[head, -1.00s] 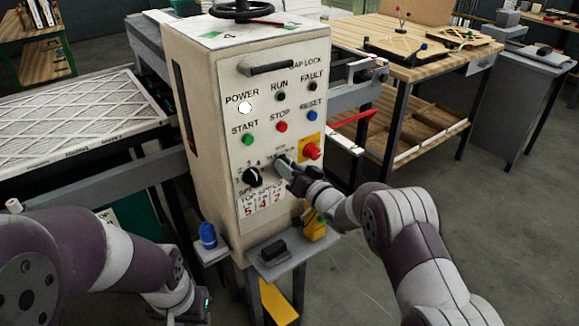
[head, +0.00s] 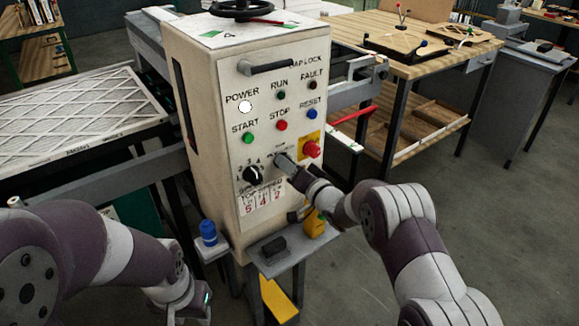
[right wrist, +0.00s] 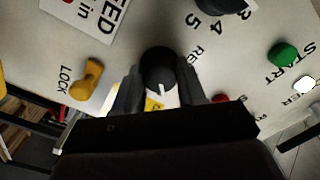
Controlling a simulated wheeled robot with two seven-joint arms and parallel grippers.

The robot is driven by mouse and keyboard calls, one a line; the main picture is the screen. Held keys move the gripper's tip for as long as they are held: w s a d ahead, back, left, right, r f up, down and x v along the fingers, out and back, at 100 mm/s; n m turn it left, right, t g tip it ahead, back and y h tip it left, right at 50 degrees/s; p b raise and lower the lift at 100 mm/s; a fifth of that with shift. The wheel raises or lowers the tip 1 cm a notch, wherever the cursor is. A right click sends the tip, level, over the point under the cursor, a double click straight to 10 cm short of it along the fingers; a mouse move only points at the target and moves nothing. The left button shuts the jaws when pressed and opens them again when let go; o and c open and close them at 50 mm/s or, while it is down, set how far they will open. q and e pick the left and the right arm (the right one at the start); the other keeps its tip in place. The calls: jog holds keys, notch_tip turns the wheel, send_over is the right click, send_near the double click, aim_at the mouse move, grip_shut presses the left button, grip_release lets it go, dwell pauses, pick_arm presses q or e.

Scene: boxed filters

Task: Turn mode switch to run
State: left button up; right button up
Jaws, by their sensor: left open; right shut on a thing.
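The mode switch is a black knob with a white pointer line (right wrist: 158,68) on the front of the cream control cabinet (head: 205,120). In the right wrist view it sits between the two dark fingers of my right gripper (right wrist: 160,85), which is shut on it. In the head view my right gripper (head: 288,166) reaches the panel below the stop button and covers most of the switch; its labels are too hidden to read there. My left gripper (head: 197,303) is low at the left, away from the cabinet front, only partly visible.
A black speed dial (head: 252,174) is left of the switch, and a red emergency button (head: 311,149) is right of it. Start (head: 248,138) and stop (head: 281,125) buttons are above. A small shelf (head: 290,256) juts out below, holding a yellow item (head: 314,225).

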jog(key=o, duration=1.1)
jog(key=shift+c, duration=0.2)
jog(key=b+v, duration=0.1)
jog(key=v, duration=1.1)
jog(key=shift+s+d, duration=0.15)
jog(key=shift+s, duration=0.15)
